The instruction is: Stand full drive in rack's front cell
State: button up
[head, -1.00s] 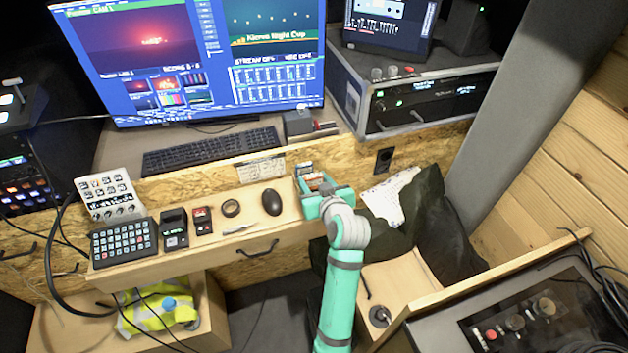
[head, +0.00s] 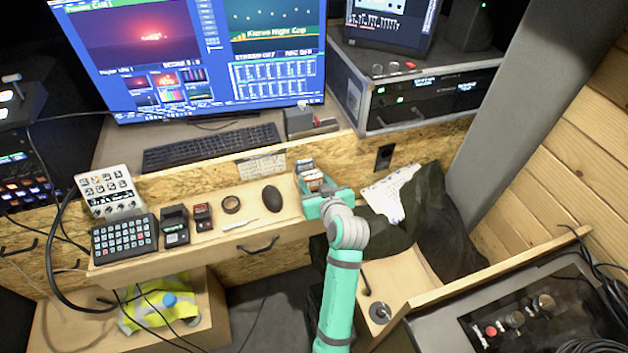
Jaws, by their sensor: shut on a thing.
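My gripper (head: 316,188) is at the right end of the pull-out shelf, its teal fingers shut at the near side of the small grey rack (head: 306,165). Small red and white pieces show in and beside the rack, just beyond the fingers. What is between the fingers is mostly hidden by the gripper; I take it to be the drive, but I cannot make out its label. I cannot tell whether it stands inside the front cell or just above it.
On the shelf (head: 226,250), left of my gripper, lie a black mouse (head: 272,198), a tape roll (head: 231,204), a small red-and-black device (head: 202,216), a black device (head: 174,226) and a keypad (head: 124,238). A dark bag with paper (head: 392,196) is close on the right.

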aim_at(315, 190)
jog(key=shift+f, duration=0.1)
jog(key=shift+s+d+f, duration=0.1)
jog(key=shift+s+f, duration=0.05)
jog(key=shift+f, duration=0.05)
jog(key=shift+f, duration=1.35)
jog(key=o, duration=1.2)
jog(key=v, duration=1)
jog(key=shift+s+r, duration=0.2)
jog(key=shift+s, duration=0.1)
jog(key=shift+f, duration=0.1)
